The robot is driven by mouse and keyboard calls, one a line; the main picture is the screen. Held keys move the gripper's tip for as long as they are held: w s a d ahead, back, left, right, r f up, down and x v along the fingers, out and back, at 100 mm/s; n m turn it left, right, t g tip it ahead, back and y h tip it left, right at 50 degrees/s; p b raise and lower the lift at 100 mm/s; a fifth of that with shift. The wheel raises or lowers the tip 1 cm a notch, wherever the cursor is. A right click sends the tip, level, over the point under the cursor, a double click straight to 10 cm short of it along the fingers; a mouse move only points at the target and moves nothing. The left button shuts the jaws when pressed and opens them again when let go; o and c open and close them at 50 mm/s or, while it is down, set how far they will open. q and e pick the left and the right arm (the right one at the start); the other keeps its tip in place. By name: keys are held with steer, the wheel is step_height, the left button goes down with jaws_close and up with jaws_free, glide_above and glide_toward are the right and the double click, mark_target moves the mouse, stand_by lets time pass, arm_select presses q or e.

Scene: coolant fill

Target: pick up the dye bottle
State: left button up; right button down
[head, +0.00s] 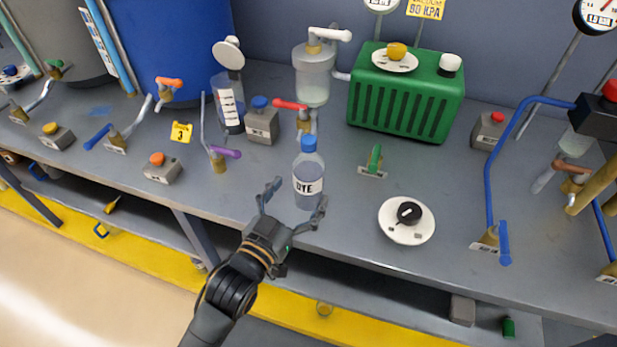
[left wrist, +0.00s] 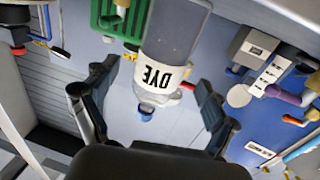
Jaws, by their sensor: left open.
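The dye bottle (head: 308,172) is clear with a blue cap and a white label reading DYE. It stands upright near the front edge of the grey bench (head: 340,235). My left gripper (head: 294,203) is open, with its fingers spread at the near side of the bottle. In the left wrist view the bottle (left wrist: 172,48) appears upside down, and its label and blue cap show between the two open fingers (left wrist: 150,108). I cannot tell whether either finger touches it. My right gripper is not in view.
A green ribbed box (head: 405,95) stands behind to the right. A white disc with a black knob (head: 407,218) and a green-handled valve (head: 374,160) sit right of the bottle. A red-handled valve (head: 292,105) and grey button box (head: 262,122) stand behind left.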

arm_select(q)
steer(key=x, duration=0.5)
steer(key=shift+w+p, duration=0.1)
steer(key=shift+p, duration=0.2)
steer(key=shift+a, duration=0.1)
steer(key=c, duration=1.7)
